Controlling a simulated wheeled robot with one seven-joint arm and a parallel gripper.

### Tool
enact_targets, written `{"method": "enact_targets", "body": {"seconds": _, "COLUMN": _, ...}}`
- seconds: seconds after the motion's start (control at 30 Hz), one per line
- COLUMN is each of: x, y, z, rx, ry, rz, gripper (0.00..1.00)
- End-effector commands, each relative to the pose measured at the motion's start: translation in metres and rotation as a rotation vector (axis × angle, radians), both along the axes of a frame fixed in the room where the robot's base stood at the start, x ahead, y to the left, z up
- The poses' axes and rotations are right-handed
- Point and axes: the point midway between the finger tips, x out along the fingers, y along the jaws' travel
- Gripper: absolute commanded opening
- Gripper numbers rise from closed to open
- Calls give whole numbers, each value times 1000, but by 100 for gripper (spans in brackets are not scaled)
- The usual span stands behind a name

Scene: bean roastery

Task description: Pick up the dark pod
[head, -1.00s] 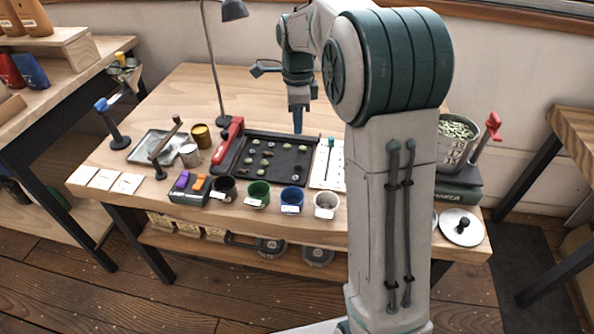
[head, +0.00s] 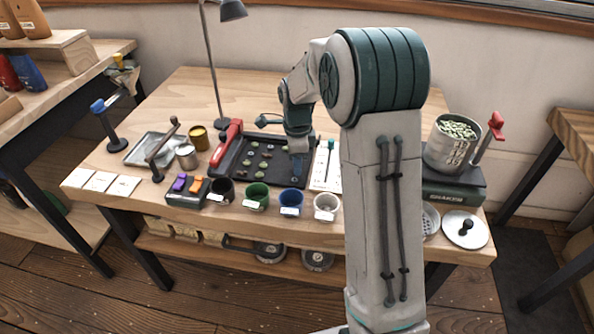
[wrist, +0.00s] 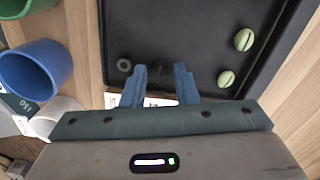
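My gripper (head: 298,168) is low over the right part of the black tray (head: 229,169) in the head view. In the wrist view my gripper (wrist: 159,68) has its two blue fingers apart, with a dark gap between them. I cannot clearly make out the dark pod there against the black surface. The head view shows several small green and darker pods on the tray, too small to tell apart surely. In the wrist view two green pods, an upper one (wrist: 243,39) and a lower one (wrist: 226,78), lie right of the fingers.
A green cup (head: 257,197), a blue cup (head: 291,203) and a white cup (head: 326,208) stand along the table's front. A white card (head: 325,178) lies right of the tray. A scale (head: 453,188) carries a container of green beans (head: 457,130). A lamp (head: 231,10) stands behind.

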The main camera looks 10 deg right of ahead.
Motion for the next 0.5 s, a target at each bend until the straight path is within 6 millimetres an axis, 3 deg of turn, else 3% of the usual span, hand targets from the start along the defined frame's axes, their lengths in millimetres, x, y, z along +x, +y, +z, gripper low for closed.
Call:
{"method": "enact_targets", "body": {"seconds": 0.27, "x": 0, "y": 0, "z": -4, "rx": 0, "ry": -1, "rz": 0, "gripper": 27}}
{"method": "enact_targets", "body": {"seconds": 0.37, "x": 0, "y": 0, "z": -4, "rx": 0, "ry": -1, "rz": 0, "gripper": 2}}
{"method": "enact_targets", "body": {"seconds": 0.5, "x": 0, "y": 0, "z": -4, "rx": 0, "ry": -1, "rz": 0, "gripper": 0}}
